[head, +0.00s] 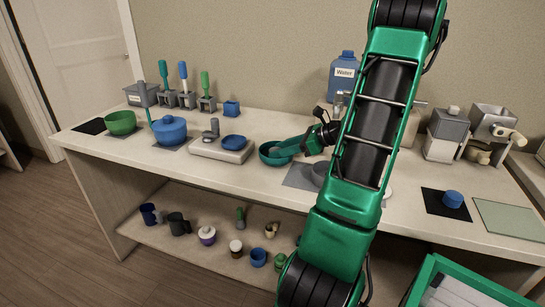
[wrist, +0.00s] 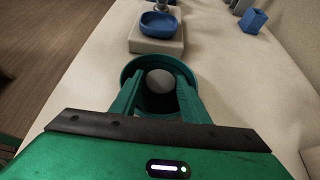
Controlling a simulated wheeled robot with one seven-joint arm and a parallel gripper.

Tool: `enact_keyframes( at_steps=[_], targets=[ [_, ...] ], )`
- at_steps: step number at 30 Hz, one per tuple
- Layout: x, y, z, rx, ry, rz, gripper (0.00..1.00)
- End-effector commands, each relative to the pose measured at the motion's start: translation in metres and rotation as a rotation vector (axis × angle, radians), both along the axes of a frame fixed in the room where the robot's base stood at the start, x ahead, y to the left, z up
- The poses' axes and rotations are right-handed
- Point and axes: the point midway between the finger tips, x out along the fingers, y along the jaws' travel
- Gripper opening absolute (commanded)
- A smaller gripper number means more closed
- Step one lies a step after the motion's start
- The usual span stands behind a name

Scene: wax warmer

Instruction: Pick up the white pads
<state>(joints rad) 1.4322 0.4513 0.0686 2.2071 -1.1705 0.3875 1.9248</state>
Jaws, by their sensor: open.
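A pale, rounded thing, seemingly the white pads (wrist: 160,81), lies inside a green bowl (wrist: 126,71) in the wrist view. The bowl (head: 265,158) also shows near the middle of the table in the head view. My gripper (wrist: 158,88) is open, with its two green fingers reaching into the bowl on either side of the pale thing. I cannot tell whether the fingers touch it. In the head view my gripper (head: 284,149) reaches the bowl from the right. The bowl's near part is hidden by my gripper in the wrist view.
A blue pot (head: 169,130) stands further left. A grey mat (head: 298,177) lies right of the bowl, partly behind my arm. The table front before the scale is clear.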

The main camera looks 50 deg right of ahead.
Motion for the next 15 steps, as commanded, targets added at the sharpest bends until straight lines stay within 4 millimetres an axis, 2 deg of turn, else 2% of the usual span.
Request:
enact_keyframes(
  at_steps=[4,7,15],
  targets=[
    [-0.0002,-0.0002,0.0000,0.000,0.000,0.000,0.39],
    [-0.0002,-0.0002,0.0001,0.000,0.000,0.000,0.15],
    [-0.0004,-0.0004,0.0003,0.000,0.000,0.000,0.11]
  ],
)
